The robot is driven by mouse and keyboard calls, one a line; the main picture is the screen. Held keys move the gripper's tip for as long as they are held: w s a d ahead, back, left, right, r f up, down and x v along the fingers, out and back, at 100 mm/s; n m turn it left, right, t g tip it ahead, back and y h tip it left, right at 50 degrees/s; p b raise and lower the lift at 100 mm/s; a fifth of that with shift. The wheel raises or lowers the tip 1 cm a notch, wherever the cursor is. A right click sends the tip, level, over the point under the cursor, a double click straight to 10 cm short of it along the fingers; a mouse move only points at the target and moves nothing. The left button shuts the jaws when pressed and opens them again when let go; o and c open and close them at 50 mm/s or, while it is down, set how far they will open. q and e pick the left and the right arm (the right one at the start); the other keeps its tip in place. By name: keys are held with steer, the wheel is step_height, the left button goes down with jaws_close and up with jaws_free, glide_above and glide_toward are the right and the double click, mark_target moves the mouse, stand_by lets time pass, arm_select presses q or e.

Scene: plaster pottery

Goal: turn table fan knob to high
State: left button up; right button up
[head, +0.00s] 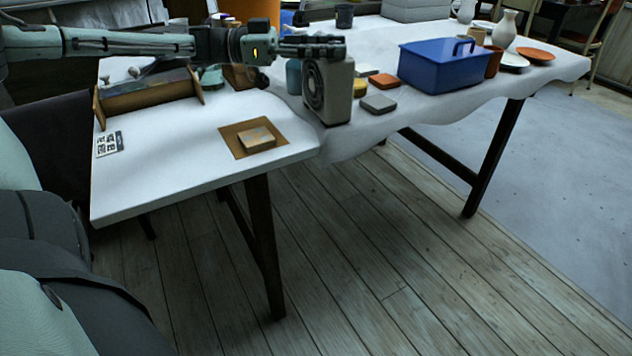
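A small boxy table fan (340,92) stands upright near the front edge of the white-covered table, its dark round grille facing left. I cannot make out its knob; my gripper covers part of the fan's top. My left arm comes in from the left, and my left gripper (322,48) is at the fan's top edge, pointing right. I cannot tell whether it touches the fan, or whether its fingers are open or shut. My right gripper is not in view.
A blue toolbox (443,66) stands right of the fan, with a grey block (379,103) and an orange block (383,81) between them. A wooden tray (150,95) lies left. A small box (256,139) sits on a brown board.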

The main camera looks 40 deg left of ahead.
arm_select(q)
steer(key=n+t+y+p, duration=0.1)
steer(key=n+t+p, duration=0.1)
steer(key=shift+s+d+r+y+p, duration=0.1)
steer(key=shift+s+r+y+p, duration=0.1)
steer(key=shift+r+y+p, duration=0.2)
steer(key=shift+d+f+n+t+y, duration=0.1)
steer(key=shift+f+n+t+y, duration=0.1)
steer(key=shift+n+t+y, duration=0.25)
steer(key=shift+d+f+n+t+y, duration=0.15)
steer(key=shift+n+t+y, duration=0.4)
steer(key=shift+t+y, duration=0.3)
steer(key=shift+n+t+y+b, duration=0.45)
steer(key=shift+n+t+y, duration=0.25)
steer(key=shift+n+y, duration=0.75)
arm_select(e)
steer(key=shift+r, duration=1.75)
arm_select(q)
steer(key=shift+t+y, duration=0.3)
steer(key=shift+y, duration=0.35)
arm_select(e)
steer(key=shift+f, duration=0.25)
